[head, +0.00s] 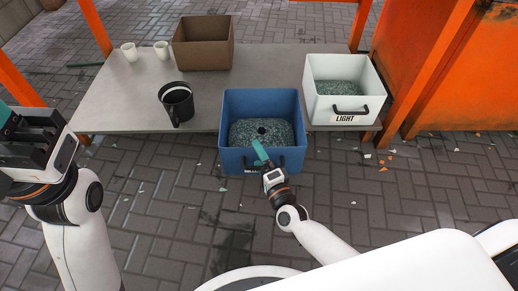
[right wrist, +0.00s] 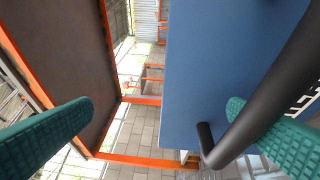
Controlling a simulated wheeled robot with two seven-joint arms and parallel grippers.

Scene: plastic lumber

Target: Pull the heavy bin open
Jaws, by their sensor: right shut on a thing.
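The blue bin (head: 232,158) stands at the table's front edge and reaches farther out toward me than the white bin. It holds grey-green chips (head: 245,130). Its front carries a dark handle and a label that my right gripper partly hides. My right gripper (head: 262,155) is at the bin's front and is shut on the black handle (right wrist: 265,95), which crosses in front of one teal finger in the right wrist view. The blue wall (right wrist: 205,75) fills the middle there. My left gripper (head: 22,130) is at the left edge, away from the bin; its jaws are unclear.
A white bin (head: 322,105) labelled LIGHT stands right of the blue bin. The grey table (head: 115,95) holds a brown box (head: 205,55), two pale cups (head: 129,52) and a black container (head: 177,103). Orange posts flank it. The paved floor in front is mostly clear, with small scraps.

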